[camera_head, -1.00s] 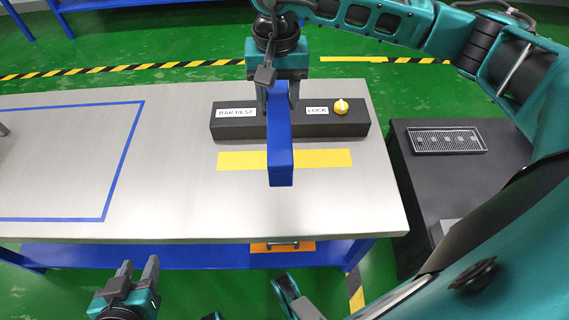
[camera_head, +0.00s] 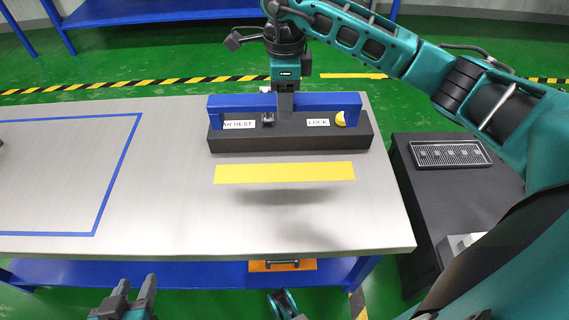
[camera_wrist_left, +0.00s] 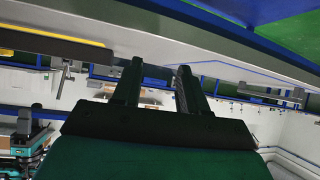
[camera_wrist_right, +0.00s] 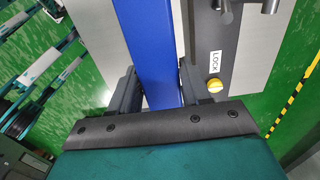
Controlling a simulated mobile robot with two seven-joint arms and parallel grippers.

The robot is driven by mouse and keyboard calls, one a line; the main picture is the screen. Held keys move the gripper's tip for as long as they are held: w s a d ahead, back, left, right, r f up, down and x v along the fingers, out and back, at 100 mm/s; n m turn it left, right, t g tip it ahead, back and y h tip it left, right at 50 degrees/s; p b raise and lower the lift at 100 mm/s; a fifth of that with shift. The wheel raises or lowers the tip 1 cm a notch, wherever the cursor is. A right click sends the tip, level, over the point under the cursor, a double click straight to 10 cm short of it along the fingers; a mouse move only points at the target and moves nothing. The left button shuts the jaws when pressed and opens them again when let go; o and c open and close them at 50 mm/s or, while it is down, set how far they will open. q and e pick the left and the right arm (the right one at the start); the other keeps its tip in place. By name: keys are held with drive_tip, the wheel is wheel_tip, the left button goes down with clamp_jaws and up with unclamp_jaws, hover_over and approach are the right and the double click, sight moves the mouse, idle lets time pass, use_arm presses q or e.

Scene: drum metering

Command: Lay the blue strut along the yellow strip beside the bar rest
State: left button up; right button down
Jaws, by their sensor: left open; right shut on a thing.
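The blue strut (camera_head: 325,101) is held level by my right gripper (camera_head: 286,102), shut around its middle. In the head view it lies left to right and overlaps the bar rest (camera_head: 290,143), a dark block with BAR REST and LOCK labels. A shadow on the table shows the strut is in the air. In the right wrist view the strut (camera_wrist_right: 148,50) runs between the fingers (camera_wrist_right: 160,88). The yellow strip (camera_head: 284,173) lies bare on the table in front of the bar rest. My left gripper (camera_head: 134,297) is open and empty, low in front of the table.
A yellow knob (camera_head: 341,119) sits by the LOCK label. A dark stand (camera_head: 420,190) with a grate (camera_head: 449,153) is at the right.

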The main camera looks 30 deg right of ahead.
wheel_tip(320, 180, down, 14)
drive_tip(key=b, duration=0.3)
use_arm(q)
drive_tip(key=shift+w+d+f+b, duration=0.1)
drive_tip(key=shift+d+f+b, duration=0.2)
drive_tip(key=shift+f, duration=0.3)
drive_tip(key=shift+w+d+f+b, duration=0.1)
drive_tip(key=shift+d+f+b, duration=0.1)
drive_tip(key=shift+d+f, duration=0.3)
use_arm(e)
drive_tip(key=shift+f, duration=1.65)
use_arm(q)
drive_tip(key=shift+a, duration=0.1)
use_arm(e)
drive_tip(key=shift+f, duration=0.15)
drive_tip(key=c, duration=0.5)
unclamp_jaws()
